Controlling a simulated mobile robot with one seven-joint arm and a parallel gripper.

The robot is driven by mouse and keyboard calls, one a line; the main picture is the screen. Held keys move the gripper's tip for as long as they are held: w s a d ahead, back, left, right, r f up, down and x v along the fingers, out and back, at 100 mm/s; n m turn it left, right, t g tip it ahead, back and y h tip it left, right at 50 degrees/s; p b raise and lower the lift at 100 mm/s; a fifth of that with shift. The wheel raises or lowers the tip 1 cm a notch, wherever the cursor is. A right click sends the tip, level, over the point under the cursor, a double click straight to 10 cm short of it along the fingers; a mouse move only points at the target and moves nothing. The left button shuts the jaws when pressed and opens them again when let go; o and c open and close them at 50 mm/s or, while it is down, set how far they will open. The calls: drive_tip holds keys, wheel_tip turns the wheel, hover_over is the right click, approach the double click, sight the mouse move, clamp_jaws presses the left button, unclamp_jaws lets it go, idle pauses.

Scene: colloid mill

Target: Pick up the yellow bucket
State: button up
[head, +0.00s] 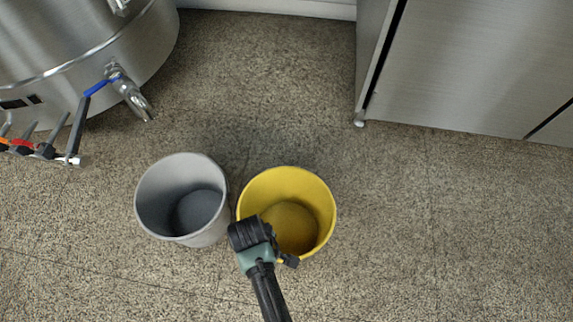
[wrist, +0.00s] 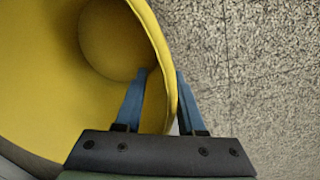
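The yellow bucket (head: 318,205) stands upright on the floor in the head view, open at the top and empty. My gripper (wrist: 162,74) is at its near left rim in the head view. In the wrist view the yellow bucket (wrist: 55,110) fills the left half. One blue finger is inside the bucket and the other is outside, with the rim between them. The fingers are apart, with a gap showing between the inner finger and the wall. In the head view my wrist covers part of the near rim, and the fingertips are hidden.
A grey bucket (head: 152,205) stands close to the left of the yellow one. A steel vessel (head: 90,45) with a blue-handled valve (head: 125,90) is at upper left. A steel cabinet (head: 460,70) is at upper right. The floor (head: 450,230) to the right is clear.

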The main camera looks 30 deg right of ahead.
clamp_jaws()
idle(1.4)
